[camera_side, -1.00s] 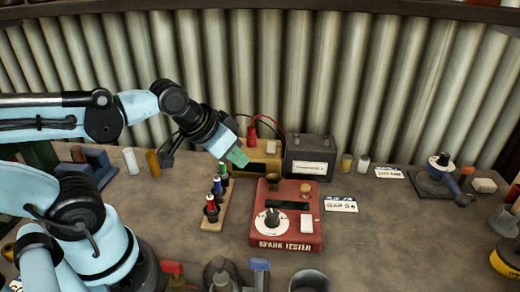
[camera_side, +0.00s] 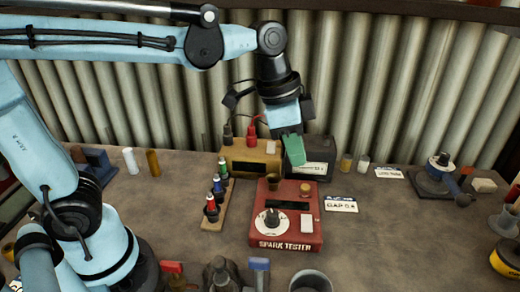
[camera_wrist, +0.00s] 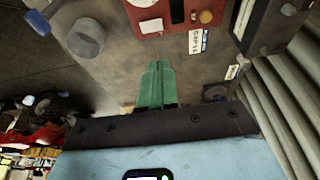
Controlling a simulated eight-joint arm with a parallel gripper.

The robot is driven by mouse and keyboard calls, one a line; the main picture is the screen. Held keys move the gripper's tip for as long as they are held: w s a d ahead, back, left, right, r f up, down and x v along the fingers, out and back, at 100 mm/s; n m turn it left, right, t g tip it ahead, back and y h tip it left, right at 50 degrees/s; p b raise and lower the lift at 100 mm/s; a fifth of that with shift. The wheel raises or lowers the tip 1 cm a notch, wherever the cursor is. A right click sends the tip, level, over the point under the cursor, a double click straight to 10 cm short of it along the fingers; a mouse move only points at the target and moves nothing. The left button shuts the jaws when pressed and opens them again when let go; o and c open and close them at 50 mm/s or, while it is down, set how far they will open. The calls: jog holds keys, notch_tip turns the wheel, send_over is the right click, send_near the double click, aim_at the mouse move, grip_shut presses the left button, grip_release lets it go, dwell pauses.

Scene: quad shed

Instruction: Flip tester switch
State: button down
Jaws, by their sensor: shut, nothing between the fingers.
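The red spark tester (camera_side: 286,237) sits on the bench in the middle of the side view. It has a white dial with a dark knob (camera_side: 270,221) at front left, a white switch-like block (camera_side: 306,222) at front right and a dark slot behind. My gripper (camera_side: 294,152) has green fingers. They are shut and empty, raised above and behind the tester, in front of the black battery-like box. In the wrist view my gripper (camera_wrist: 156,75) points toward the tester (camera_wrist: 177,12), partly cut off at the top; the white block (camera_wrist: 151,26) shows at its edge.
A wooden rack with several coloured plugs (camera_side: 215,208) stands left of the tester. A tan box (camera_side: 250,158) and the black box (camera_side: 318,160) stand behind it. A card (camera_side: 341,205) lies on its right.

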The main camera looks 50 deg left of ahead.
dwell(0.3)
send_over(308, 222)
jog(key=a, duration=0.2)
jog(key=x, duration=0.3)
jog(key=s+a+x, duration=0.1)
jog(key=x, duration=0.3)
jog(key=s+x, duration=0.1)
jog(key=x, duration=0.3)
jog(key=shift+a+f, duration=0.4)
jog(key=shift+f, duration=1.1)
jog(key=shift+w+f, duration=0.1)
jog(key=shift+f, duration=0.05)
jog(key=shift+s+d+r, duration=0.3)
jog(key=shift+s+d, duration=0.2)
jog(key=shift+s, duration=0.05)
jog(key=w+v, duration=0.2)
jog(key=v, duration=1.1)
jog(key=shift+a+r, duration=0.45)
jog(key=shift+r, duration=0.05)
jog(key=shift+s, duration=0.1)
